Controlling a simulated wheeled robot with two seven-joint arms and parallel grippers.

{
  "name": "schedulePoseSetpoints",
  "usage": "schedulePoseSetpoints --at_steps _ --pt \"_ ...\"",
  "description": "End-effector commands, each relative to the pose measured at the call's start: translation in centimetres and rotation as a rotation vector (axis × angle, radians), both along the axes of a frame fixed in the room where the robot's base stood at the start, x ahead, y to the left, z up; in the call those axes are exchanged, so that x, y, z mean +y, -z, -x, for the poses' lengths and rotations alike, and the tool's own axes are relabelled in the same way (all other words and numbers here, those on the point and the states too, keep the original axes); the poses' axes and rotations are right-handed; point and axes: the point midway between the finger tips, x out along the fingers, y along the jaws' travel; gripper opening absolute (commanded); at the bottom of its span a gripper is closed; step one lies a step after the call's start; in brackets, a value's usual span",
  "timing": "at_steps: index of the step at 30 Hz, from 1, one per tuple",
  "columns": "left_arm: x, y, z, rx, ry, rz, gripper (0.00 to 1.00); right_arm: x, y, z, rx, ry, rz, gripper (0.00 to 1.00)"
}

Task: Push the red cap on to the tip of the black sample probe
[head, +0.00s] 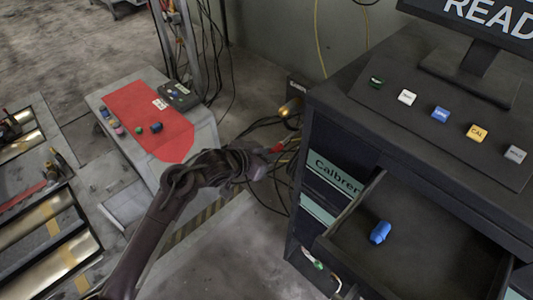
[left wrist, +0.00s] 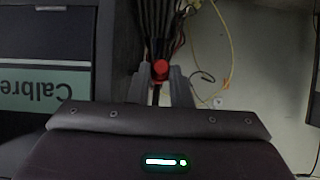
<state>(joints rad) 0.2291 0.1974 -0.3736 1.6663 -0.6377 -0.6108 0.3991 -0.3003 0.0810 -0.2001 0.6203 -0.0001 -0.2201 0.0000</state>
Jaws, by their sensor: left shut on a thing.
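My left gripper (head: 270,152) is at the end of the arm coming in from the lower left, in front of the dark cabinet's left side. It is shut on the red cap (head: 278,147), which sticks out to the right of the fingers. In the left wrist view the cap's round red end (left wrist: 160,68) shows between the two grey fingers of the gripper (left wrist: 160,80). Dark cables lie just beyond it. I cannot pick out the black sample probe for certain among the dark cables. My right gripper is not in view.
The dark cabinet (head: 410,120) has an open drawer (head: 440,255) holding a blue object (head: 380,232). A pale cart (head: 205,130) with a red mat (head: 165,135) and several small coloured pieces stands left. A yellow-orange glowing piece (head: 289,109) is near the cables (head: 265,125).

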Motion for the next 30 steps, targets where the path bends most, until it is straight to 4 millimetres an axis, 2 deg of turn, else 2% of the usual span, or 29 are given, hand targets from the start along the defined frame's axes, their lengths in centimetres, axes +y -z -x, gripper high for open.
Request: schedulePoseSetpoints --at_steps 12,13,18,26,30 --pt "-0.52 -0.14 -0.47 0.0 0.001 0.0 0.0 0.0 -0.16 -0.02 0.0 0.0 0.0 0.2" --pt "-0.51 -0.1 -0.46 0.001 0.001 0.0 0.21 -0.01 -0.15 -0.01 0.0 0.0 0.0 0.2" --pt "-0.5 -0.1 -0.44 0.0 0.001 0.0 0.43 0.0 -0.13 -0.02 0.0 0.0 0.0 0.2" --pt "-0.46 -0.11 -0.43 0.0 0.0 0.0 0.44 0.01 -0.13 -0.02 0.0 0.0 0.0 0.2" --pt "0.18 -0.61 0.13 -0.001 -0.001 0.0 0.44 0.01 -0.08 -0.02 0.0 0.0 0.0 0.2"
